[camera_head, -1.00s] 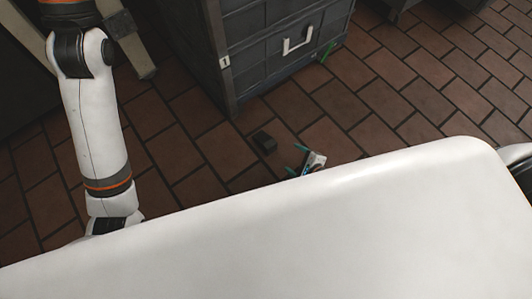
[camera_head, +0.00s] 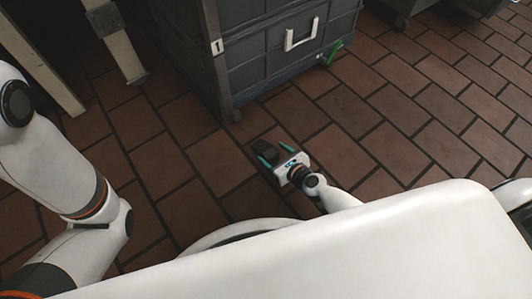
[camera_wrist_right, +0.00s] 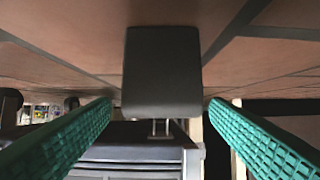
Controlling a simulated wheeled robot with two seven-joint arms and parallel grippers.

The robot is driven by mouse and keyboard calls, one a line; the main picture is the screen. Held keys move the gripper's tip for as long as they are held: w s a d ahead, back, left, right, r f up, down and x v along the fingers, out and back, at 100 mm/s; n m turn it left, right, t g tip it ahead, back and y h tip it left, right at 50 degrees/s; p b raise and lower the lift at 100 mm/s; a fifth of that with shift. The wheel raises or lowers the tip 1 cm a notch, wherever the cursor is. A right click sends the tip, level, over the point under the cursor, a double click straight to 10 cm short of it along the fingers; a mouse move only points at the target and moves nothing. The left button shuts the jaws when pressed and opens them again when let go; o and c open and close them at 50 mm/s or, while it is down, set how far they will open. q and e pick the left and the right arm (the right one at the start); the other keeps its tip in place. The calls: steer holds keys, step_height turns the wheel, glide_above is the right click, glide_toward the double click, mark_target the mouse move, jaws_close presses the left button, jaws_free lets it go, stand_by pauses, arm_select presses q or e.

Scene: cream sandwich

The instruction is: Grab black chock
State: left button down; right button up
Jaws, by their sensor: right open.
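The black chock (camera_head: 260,149) is a small dark block on the brick floor, in front of the dark cart. In the right wrist view the chock (camera_wrist_right: 162,72) shows centred ahead, between the lines of the two teal fingers. My right gripper (camera_head: 266,155) is open, low at the floor, with its fingertips at the chock. I cannot tell whether either finger touches it. My left arm is at the left of the head view, but its gripper is out of view.
A dark cart (camera_head: 262,45) with a pale handle stands just behind the chock. A small green piece (camera_head: 334,52) is at its lower right corner. Brick floor (camera_head: 400,130) to the right is clear. My white body covers the lower part of the head view.

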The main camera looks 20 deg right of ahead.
mark_target(261, 145)
steer(key=b+x, duration=0.1)
steer(key=x, duration=0.4)
steer(key=shift+s+f+b, duration=0.1)
steer(key=shift+f+b, duration=0.1)
steer(key=shift+b, duration=0.2)
steer(key=shift+w+a, duration=0.15)
steer(key=shift+w, duration=0.15)
steer(key=shift+c, duration=0.3)
steer(key=c, duration=1.1)
steer(key=shift+o, duration=0.2)
steer(key=shift+r, duration=0.1)
